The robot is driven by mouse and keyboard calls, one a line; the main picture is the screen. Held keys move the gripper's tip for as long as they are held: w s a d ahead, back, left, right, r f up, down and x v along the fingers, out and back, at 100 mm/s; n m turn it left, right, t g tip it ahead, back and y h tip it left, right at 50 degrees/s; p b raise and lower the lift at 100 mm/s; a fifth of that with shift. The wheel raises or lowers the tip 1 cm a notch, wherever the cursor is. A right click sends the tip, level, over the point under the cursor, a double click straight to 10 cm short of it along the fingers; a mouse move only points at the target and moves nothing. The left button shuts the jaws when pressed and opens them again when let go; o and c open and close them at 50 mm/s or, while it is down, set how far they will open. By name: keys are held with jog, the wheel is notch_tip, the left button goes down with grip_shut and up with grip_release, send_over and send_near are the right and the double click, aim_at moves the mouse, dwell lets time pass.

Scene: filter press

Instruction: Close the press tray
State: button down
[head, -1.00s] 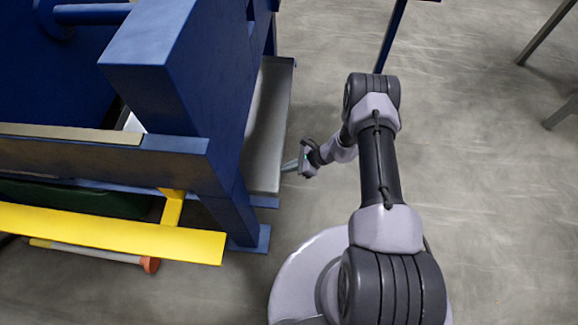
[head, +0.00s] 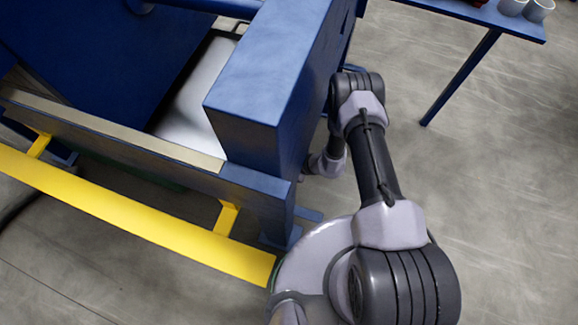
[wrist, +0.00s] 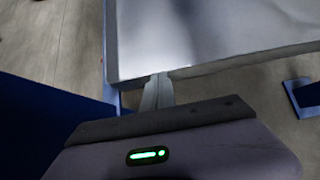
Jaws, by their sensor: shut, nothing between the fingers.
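The press tray (head: 190,112) is a flat grey slab. In the head view it lies inside the blue press frame, left of the thick blue post, and the post hides its right part. In the wrist view the tray (wrist: 205,35) fills the upper right, with its near edge and one corner showing. My gripper (wrist: 160,80) is shut and empty, its fingertips at the tray's near edge and seemingly touching it. In the head view the blue post hides my fingers, and only part of my wrist shows beside it.
The blue press post (head: 285,80) stands close left of my arm. A yellow rail (head: 130,215) runs along the press front. A blue table (head: 480,12) with white cups (head: 538,10) stands at the upper right. The floor to the right is clear.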

jog(key=shift+w+a, duration=0.15)
jog(key=shift+a, duration=0.25)
